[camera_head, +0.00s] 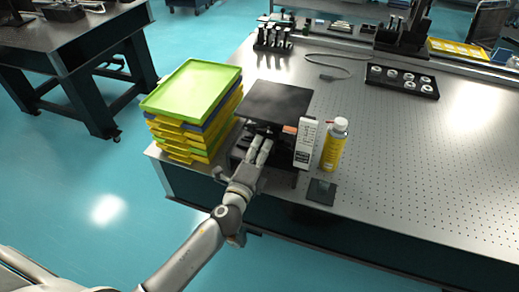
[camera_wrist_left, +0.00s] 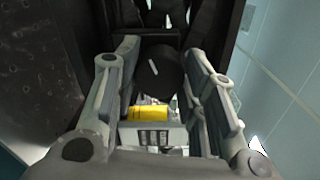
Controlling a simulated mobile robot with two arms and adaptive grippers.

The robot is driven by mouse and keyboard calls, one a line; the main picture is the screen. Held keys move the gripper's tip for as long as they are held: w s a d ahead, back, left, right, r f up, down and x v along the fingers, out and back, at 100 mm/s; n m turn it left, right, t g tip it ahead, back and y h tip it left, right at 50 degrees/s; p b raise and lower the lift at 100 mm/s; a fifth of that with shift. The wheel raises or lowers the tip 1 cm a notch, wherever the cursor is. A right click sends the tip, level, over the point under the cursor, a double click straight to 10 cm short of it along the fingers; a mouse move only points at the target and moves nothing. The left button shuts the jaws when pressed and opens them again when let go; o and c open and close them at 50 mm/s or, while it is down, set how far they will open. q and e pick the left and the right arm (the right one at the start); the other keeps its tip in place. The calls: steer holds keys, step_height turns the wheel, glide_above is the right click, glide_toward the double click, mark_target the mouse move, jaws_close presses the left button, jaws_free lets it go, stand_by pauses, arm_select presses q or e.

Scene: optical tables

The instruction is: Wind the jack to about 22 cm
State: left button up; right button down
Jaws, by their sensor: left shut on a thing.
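The jack has a flat black top plate (camera_head: 278,103), raised above its base, with its mechanism partly hidden behind my gripper. My left gripper (camera_head: 260,149) reaches its near side from the front. In the left wrist view, the two fingers of my left gripper (camera_wrist_left: 161,60) lie on either side of the jack's round black knob (camera_wrist_left: 154,76), which has a white mark, and are shut on it. My right gripper is not in view.
A stack of yellow, blue and green trays (camera_head: 195,100) stands close left of the jack. A yellow spray can (camera_head: 334,147) stands right of the scale, with a small dark plate (camera_head: 321,192) in front.

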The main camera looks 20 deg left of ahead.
arm_select(q)
steer(key=m+p, duration=0.1)
steer(key=m, duration=0.4)
steer(key=shift+m, duration=0.3)
stand_by(0.4)
steer(key=o, duration=1)
steer(key=s, duration=1.2)
steer(key=shift+a, duration=0.2)
steer(key=shift+f, duration=0.1)
